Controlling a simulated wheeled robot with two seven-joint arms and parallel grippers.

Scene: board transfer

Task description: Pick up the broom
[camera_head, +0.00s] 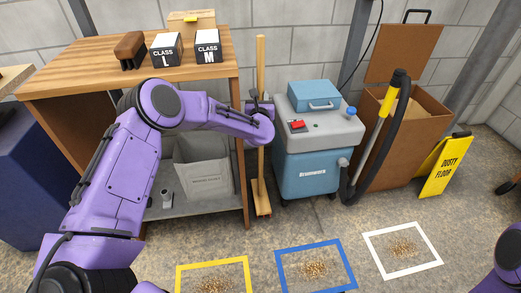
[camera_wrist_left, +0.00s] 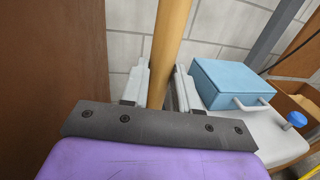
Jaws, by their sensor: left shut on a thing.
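The broom (camera_head: 261,75) stands upright between the wooden bench and the blue machine, with its wooden head (camera_head: 262,205) low by the floor. My left gripper (camera_head: 260,104) is shut on the broom's handle at about mid-height. In the left wrist view the handle (camera_wrist_left: 168,45) runs between the two pale fingers of the left gripper (camera_wrist_left: 162,85). My right gripper is out of view; only a purple piece of my right arm (camera_head: 508,262) shows at the lower right.
A wooden bench (camera_head: 75,85) with boxes stands left of the broom, a grey bin (camera_head: 203,165) on its lower shelf. A blue-grey vacuum machine (camera_head: 310,175) stands close on the right. A yellow sign (camera_head: 446,165) is farther right. Yellow, blue and white frames (camera_head: 316,265) mark debris on the floor.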

